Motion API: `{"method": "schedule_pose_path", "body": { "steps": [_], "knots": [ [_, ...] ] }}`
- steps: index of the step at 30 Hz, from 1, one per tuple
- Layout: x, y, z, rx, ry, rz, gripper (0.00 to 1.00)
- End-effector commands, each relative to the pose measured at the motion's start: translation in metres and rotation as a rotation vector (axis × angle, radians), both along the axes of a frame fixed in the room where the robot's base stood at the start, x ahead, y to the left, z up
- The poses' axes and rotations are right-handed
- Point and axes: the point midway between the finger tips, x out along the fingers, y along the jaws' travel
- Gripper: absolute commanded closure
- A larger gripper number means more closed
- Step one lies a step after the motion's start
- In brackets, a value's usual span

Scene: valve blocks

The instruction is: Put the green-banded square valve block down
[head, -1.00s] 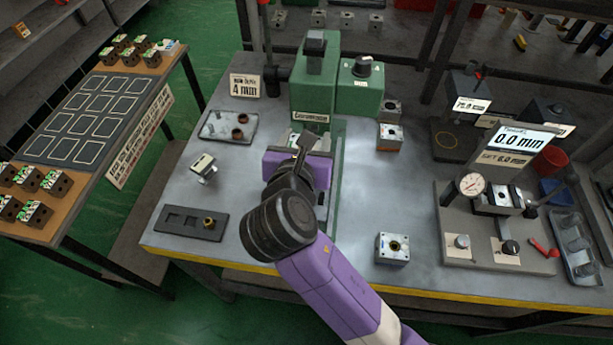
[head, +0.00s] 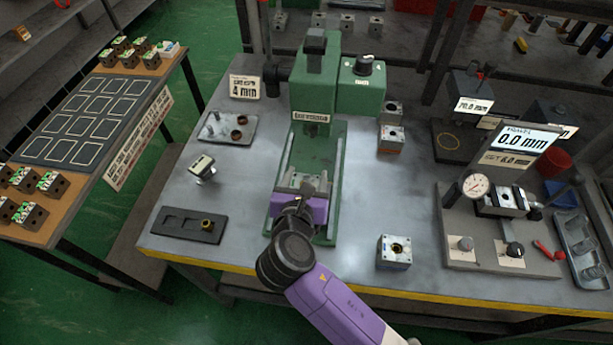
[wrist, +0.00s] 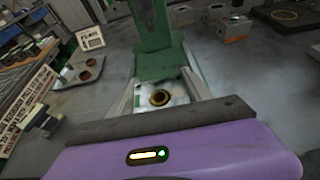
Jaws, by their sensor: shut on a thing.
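My gripper (head: 303,182) is at the front end of the green press's base, its purple body toward the table's front edge. In the wrist view, a pale metal square block (wrist: 178,92) with a brass-ringed bore sits between the two grey fingers of my gripper (wrist: 165,95), and they are shut on it. A small green patch shows at its left side. In the head view the block is mostly hidden by my gripper. I cannot tell whether its underside touches the press base.
The green press (head: 317,85) stands behind my gripper. Square blocks stand to its right (head: 391,138) and near the front edge (head: 394,253). A dark slotted tray (head: 188,225) and a small tilted device (head: 202,168) are left. A gauge stand (head: 480,235) is right. Bare tabletop lies between.

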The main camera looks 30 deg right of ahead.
Motion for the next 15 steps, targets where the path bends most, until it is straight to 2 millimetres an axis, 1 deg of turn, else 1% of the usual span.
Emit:
{"method": "schedule_pose_path", "body": {
  "steps": [5,14,15],
  "knots": [
    [0.0006,0.0001,0.0020,0.000,-0.004,0.000,1.00],
    [0.0006,0.0002,-0.0054,-0.001,-0.003,0.001,1.00],
    [0.0001,0.0001,-0.0075,0.001,-0.001,0.001,0.40]
  ]
}}
